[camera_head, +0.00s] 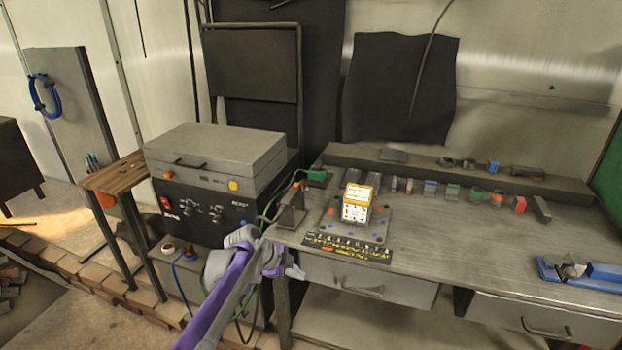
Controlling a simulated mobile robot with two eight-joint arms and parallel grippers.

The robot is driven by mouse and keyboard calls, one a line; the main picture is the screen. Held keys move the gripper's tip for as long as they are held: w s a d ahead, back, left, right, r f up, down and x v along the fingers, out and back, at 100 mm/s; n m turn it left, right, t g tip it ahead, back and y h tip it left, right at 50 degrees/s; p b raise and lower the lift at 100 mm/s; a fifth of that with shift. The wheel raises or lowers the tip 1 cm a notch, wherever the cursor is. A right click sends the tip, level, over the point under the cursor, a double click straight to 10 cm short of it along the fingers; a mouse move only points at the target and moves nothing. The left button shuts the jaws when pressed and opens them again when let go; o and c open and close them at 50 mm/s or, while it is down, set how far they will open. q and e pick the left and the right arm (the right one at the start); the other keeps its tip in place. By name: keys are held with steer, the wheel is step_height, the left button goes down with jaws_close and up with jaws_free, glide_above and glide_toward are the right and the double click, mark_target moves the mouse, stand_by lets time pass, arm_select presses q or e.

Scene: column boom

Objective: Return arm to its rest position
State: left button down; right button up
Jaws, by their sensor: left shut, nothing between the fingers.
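My left arm, purple and grey, comes up from the lower left of the head view. Its gripper (294,272) is shut and empty, in front of the workbench's left front corner. The gripper is small in the picture and its fingers point to the right. My right gripper is not in view. A yellow and white box-shaped device (357,204) stands on a grey plate (377,228) on the bench, behind and to the right of the gripper.
The grey workbench (450,240) has drawers (368,285) below its front edge. A black and grey machine (215,180) stands left of it. A blue tool (585,272) lies at the bench's right. Several small coloured parts line the bench's back. The bench's front middle is clear.

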arm_select(q)
steer(key=s+a+r+n+y+p, duration=0.1)
steer(key=s+a+r+n+y, duration=0.25)
steer(key=s, duration=0.55)
steer(key=s+a+r+n+h+p, duration=0.1)
steer(key=s+a+r+n, duration=0.25)
steer(key=s+n, duration=0.35)
steer(key=s+a+f+n+y+p, duration=0.1)
steer(key=s+a+n, duration=0.1)
steer(key=s, duration=0.5)
steer(key=s+a+n+t+y, duration=0.1)
steer(key=s+a+n, duration=0.1)
steer(key=s+n, duration=0.2)
steer(key=s+a+f+n+y+p, duration=0.1)
steer(key=s+a+n, duration=0.1)
steer(key=s, duration=0.7)
steer(key=shift+s+f+n+y+p, duration=0.35)
steer(key=shift+n, duration=0.5)
